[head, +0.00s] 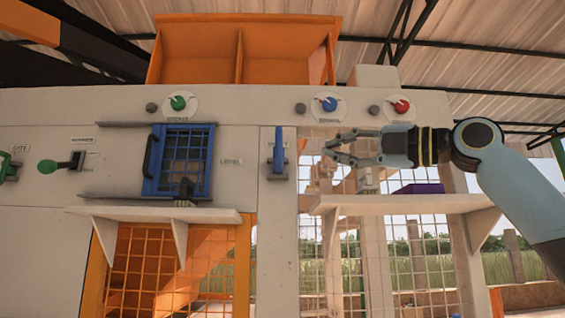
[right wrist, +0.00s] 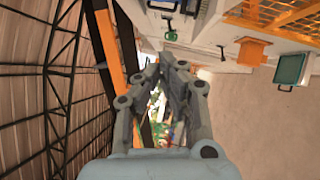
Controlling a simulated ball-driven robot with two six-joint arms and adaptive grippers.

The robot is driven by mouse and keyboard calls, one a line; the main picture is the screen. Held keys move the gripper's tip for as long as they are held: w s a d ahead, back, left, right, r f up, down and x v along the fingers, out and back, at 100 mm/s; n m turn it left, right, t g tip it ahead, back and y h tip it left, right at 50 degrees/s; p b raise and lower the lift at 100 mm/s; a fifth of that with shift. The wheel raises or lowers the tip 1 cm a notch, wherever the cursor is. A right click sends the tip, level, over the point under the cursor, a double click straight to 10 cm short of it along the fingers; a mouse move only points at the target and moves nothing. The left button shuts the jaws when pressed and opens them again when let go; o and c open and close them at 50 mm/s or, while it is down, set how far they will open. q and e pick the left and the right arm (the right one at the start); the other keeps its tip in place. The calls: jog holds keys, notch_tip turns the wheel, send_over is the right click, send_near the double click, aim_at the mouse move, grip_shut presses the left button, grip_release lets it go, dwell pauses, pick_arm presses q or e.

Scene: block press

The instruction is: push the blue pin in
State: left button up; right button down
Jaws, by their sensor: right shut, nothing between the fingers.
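An upright blue piece (head: 278,152), which looks like the blue pin, stands out from the pale panel right of the blue barred door. How far it sticks out I cannot tell. My right gripper (head: 329,150) is to its right, fingers pointing left towards it, with a gap between them. It is shut and empty, in front of the panel and above the right shelf. Its fingers also fill the middle of the right wrist view (right wrist: 172,72). I cannot make out the blue pin there. My left gripper is not in view.
The blue barred door (head: 186,160) is at the left, with a shelf (head: 160,214) below. Green (head: 178,103), blue (head: 329,104) and red (head: 401,105) dials line the top. The right shelf (head: 400,203) holds a purple block (head: 420,188). An orange hopper (head: 245,50) stands above.

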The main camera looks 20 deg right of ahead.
aim_at(278, 164)
jog(key=shift+w, duration=0.1)
jog(key=w+d+p+x, duration=0.2)
jog(key=p+x, duration=0.5)
jog(key=x, duration=0.6)
jog(key=shift+r+p, duration=0.3)
jog(key=shift+p, duration=0.1)
jog(key=shift+s+d, duration=0.1)
jog(key=shift+s, duration=0.05)
